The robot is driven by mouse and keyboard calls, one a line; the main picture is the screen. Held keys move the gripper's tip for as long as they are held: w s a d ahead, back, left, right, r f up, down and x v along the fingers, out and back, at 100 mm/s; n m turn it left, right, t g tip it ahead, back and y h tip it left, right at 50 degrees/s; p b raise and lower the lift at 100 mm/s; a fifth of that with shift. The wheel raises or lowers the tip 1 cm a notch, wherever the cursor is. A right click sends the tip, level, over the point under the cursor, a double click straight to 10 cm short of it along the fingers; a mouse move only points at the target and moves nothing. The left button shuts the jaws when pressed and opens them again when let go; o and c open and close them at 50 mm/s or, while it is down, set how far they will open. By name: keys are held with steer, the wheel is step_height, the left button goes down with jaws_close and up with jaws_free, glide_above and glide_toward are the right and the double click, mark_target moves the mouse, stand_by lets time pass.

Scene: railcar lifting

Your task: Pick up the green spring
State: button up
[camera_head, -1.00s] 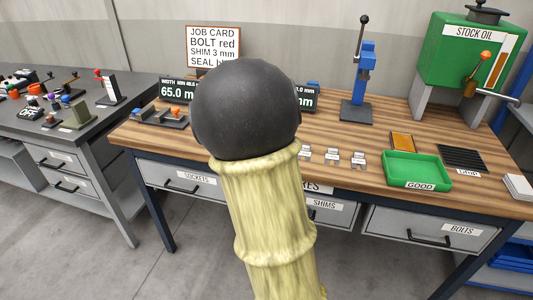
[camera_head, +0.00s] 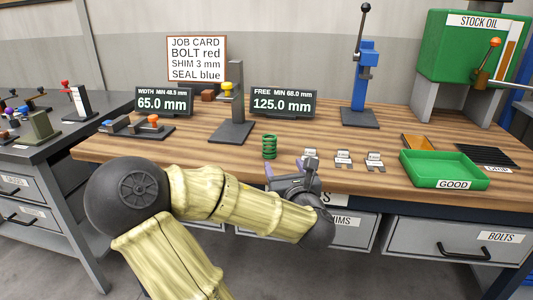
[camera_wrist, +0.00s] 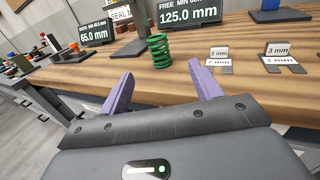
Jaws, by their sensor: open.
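The green spring (camera_head: 269,147) stands upright on the wooden bench near its front edge, left of the small labelled shims. It also shows in the wrist view (camera_wrist: 159,50), beyond and between my fingertips. My gripper (camera_head: 287,168) is at the bench's front edge, just in front of the spring and slightly right of it in the head view. In the wrist view my gripper (camera_wrist: 165,88) has its two purple fingers wide apart with nothing between them. The spring is apart from the fingers.
Shims with label cards (camera_head: 343,158) stand right of the spring. A gauge stand (camera_head: 234,120) is behind it, with two displays (camera_head: 283,103) at the back. A green GOOD tray (camera_head: 443,171) lies to the right. Bare wood (camera_head: 205,150) lies left of the spring.

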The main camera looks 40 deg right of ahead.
mark_target(273, 143)
steer(key=w+p, duration=0.1)
steer(key=p, duration=0.1)
steer(key=w+d+p, duration=0.1)
steer(key=p, duration=0.1)
steer(key=w+r+p, duration=0.1)
steer(key=w+p, duration=0.1)
steer(key=shift+d, duration=0.2)
steer(key=shift+w+p, duration=0.1)
steer(key=shift+p, duration=0.5)
steer(key=d+p, duration=0.1)
steer(key=p, duration=0.4)
steer(key=shift+f, duration=0.25)
steer(key=x, duration=0.7)
steer(key=shift+w+f, duration=0.25)
steer(key=shift+r, duration=0.1)
